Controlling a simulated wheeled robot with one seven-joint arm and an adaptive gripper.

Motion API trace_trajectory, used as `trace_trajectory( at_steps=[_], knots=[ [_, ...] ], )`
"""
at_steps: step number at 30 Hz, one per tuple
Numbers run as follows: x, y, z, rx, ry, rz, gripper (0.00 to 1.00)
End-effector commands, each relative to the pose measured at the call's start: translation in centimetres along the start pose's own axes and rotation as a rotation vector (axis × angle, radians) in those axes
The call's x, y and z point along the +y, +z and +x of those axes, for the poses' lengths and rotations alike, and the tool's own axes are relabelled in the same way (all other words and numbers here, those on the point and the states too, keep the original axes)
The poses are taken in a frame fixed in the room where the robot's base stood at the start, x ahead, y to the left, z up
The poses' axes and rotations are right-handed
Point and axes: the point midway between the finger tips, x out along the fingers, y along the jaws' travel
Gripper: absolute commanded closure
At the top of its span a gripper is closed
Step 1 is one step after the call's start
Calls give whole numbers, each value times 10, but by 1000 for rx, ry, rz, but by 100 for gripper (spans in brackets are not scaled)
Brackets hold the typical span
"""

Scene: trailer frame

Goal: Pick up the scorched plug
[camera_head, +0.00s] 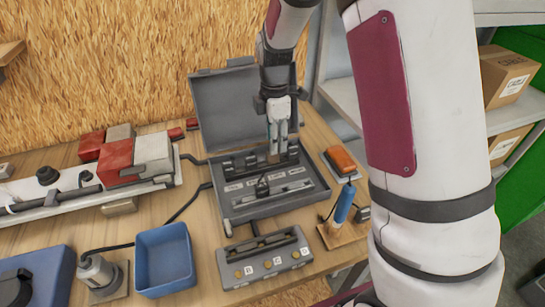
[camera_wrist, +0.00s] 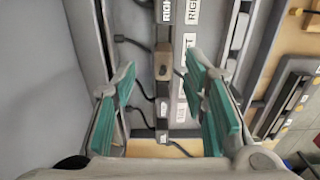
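A plug with a brownish, scorched-looking body (camera_wrist: 163,64) sits in the row of dark plugs inside the open grey case (camera_head: 243,213). In the head view it shows only as a small brown patch (camera_head: 273,158) under my fingertips. My gripper (camera_head: 277,146) points down over the back row of the case. In the wrist view my gripper (camera_wrist: 160,76) is open, with its teal-padded fingers on either side of the row. The brown plug lies between the fingertips, with visible gaps on both sides. I cannot tell how far above it the tips are.
The case lid (camera_head: 225,105) stands open behind my gripper. A lettered socket block (camera_head: 263,262) is in front of the case. A blue bin (camera_head: 164,260) stands at front left. An orange-topped block (camera_head: 340,161) and blue cylinder (camera_head: 345,203) are at right. Cables cross the bench at left.

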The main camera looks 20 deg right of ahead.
Motion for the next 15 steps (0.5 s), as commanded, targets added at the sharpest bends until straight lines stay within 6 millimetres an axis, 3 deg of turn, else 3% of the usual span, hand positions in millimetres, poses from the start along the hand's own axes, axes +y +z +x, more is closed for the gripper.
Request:
trace_trajectory(
  at_steps=[9,15],
  knots=[
    [-5,-3,39,-1,-4,1,60],
    [-4,-3,52,0,0,0,60]
  ],
)
